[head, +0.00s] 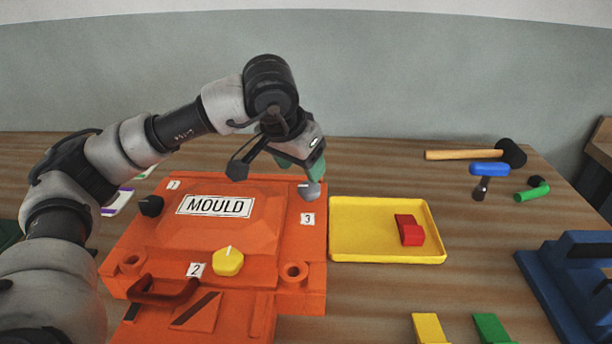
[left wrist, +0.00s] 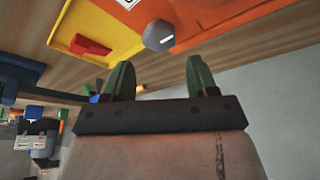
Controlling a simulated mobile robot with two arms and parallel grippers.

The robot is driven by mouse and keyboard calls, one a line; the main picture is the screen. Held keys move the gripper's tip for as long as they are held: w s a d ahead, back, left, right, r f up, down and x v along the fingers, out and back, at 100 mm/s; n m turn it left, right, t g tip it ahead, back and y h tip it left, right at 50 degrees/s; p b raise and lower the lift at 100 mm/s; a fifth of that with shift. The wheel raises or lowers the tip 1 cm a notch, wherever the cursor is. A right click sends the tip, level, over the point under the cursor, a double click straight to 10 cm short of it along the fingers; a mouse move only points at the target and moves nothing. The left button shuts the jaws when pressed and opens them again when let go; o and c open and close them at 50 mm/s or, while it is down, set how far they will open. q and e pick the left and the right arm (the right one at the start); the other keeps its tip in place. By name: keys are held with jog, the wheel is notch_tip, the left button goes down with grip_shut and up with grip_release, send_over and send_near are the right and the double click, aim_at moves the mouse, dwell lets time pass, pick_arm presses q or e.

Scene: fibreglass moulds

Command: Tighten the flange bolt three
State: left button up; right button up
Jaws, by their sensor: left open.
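The orange mould (head: 265,205) has a white MOULD label. Flange bolt three is a grey round knob (head: 311,190) with a white mark, at the mould's far right corner above the label 3 (head: 307,219). My left gripper (head: 302,166) is open just above and behind that knob, its green finger covering part of the view there. In the left wrist view the grey knob (left wrist: 158,36) lies beyond and between the two open fingertips (left wrist: 160,68), apparently not touched. A black knob (head: 151,206) is by label 1 and a yellow knob (head: 228,262) by label 2.
A yellow tray (head: 345,250) holding a red block (head: 409,230) adjoins the mould's right side. A mallet (head: 470,154), a blue-handled tool (head: 488,170) and a green-handled tool (head: 533,194) lie at the back right. A blue object (head: 565,285) stands front right.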

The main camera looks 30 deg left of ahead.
pick_arm(q)
jog(key=v, duration=0.5)
jog(key=shift+r, duration=0.25)
pick_arm(e)
jog(key=shift+s, duration=0.15)
